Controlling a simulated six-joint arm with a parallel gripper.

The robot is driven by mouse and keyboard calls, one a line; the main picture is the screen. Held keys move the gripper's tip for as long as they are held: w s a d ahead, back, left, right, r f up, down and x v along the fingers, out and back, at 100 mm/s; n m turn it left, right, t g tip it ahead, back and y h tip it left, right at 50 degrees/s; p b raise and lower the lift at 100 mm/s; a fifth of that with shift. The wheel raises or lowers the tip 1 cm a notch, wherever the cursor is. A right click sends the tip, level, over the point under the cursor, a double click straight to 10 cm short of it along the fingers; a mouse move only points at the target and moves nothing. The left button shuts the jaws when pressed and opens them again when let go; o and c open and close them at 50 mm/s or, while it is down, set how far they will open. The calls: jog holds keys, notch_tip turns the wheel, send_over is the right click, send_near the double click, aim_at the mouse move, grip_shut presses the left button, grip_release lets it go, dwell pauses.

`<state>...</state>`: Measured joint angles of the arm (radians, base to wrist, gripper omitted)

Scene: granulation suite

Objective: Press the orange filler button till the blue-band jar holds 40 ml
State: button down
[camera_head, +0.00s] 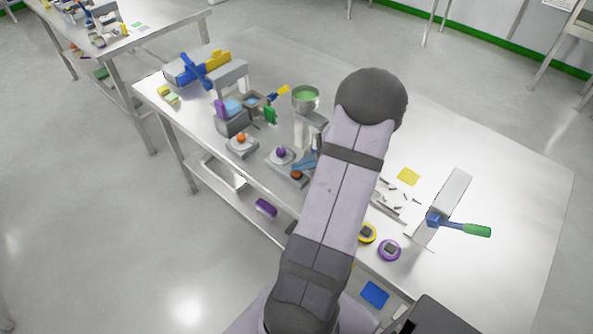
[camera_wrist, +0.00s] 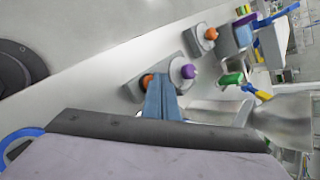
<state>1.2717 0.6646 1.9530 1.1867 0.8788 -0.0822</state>
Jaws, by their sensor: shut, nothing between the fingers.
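My gripper (camera_head: 306,163) has blue fingers, shut and empty. In the wrist view the fingertips (camera_wrist: 161,85) overlap the edge of an orange button (camera_wrist: 147,80) on a grey base; I cannot tell whether they touch it. The same button (camera_head: 296,175) shows just below the fingers in the head view. A purple button (camera_head: 281,153) stands beside it. Another orange button (camera_head: 241,138) is further left on its own base. A filler hopper (camera_head: 305,104) with green contents stands behind the gripper. I cannot make out the blue-band jar or its level.
A blue and yellow device (camera_head: 203,68) and a grey machine with a green part (camera_head: 270,115) stand at the table's far left. Right of my arm are a tray of small pieces (camera_head: 398,196), a green-handled lever (camera_head: 476,231) and yellow and purple round items.

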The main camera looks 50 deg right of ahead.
aim_at(301, 174)
jog(key=shift+r+p, duration=0.4)
jog(key=shift+r, duration=0.3)
jog(key=shift+r, duration=0.15)
jog(key=shift+r+p, duration=1.8)
jog(key=shift+r, duration=0.6)
